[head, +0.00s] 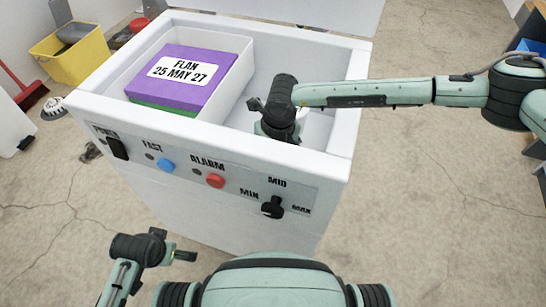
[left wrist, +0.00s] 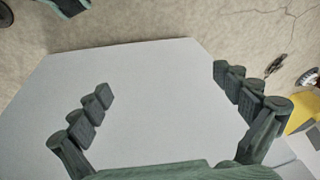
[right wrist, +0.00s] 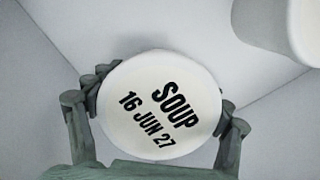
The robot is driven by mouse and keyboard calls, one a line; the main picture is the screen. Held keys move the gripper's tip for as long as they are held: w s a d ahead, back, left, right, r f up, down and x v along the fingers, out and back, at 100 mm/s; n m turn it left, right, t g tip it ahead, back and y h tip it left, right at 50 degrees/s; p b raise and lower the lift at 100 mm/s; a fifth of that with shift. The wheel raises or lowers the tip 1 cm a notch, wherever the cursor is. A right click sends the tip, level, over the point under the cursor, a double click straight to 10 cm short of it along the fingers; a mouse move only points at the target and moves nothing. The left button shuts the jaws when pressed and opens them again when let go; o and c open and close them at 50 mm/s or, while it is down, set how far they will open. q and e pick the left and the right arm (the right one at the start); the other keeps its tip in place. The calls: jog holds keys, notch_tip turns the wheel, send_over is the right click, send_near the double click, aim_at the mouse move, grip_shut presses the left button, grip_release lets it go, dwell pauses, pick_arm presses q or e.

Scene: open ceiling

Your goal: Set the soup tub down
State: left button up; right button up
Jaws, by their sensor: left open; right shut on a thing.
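The soup tub (right wrist: 160,108) has a round white lid reading "SOUP 16 JUN 27" and fills the middle of the right wrist view. My right gripper (right wrist: 160,105) is shut around its sides, with fingers at left and right of the lid. In the head view my right gripper (head: 279,130) reaches down inside the open white chest freezer (head: 345,118), and the arm hides most of the tub. Whether the tub touches the floor of the freezer cannot be told. My left gripper (head: 172,246) is open and empty outside, before the freezer front; its spread fingers show in the left wrist view (left wrist: 167,105).
A purple box (head: 180,77) labelled "FLAN 25 MAY 27" sits on a green one in a white bin at the freezer's left. Another white round thing (right wrist: 303,25) stands near the soup tub. Freezer walls surround my right gripper. A yellow bucket (head: 82,57) is on the floor.

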jog(key=shift+f, duration=0.1)
jog(key=o, duration=1.6)
jog(key=r, duration=0.4)
jog(key=s+r, duration=0.1)
jog(key=r, duration=0.3)
jog(key=d+r, duration=0.1)
jog(key=r, duration=0.3)
jog(key=shift+s+r, duration=0.1)
jog(key=shift+s, duration=0.2)
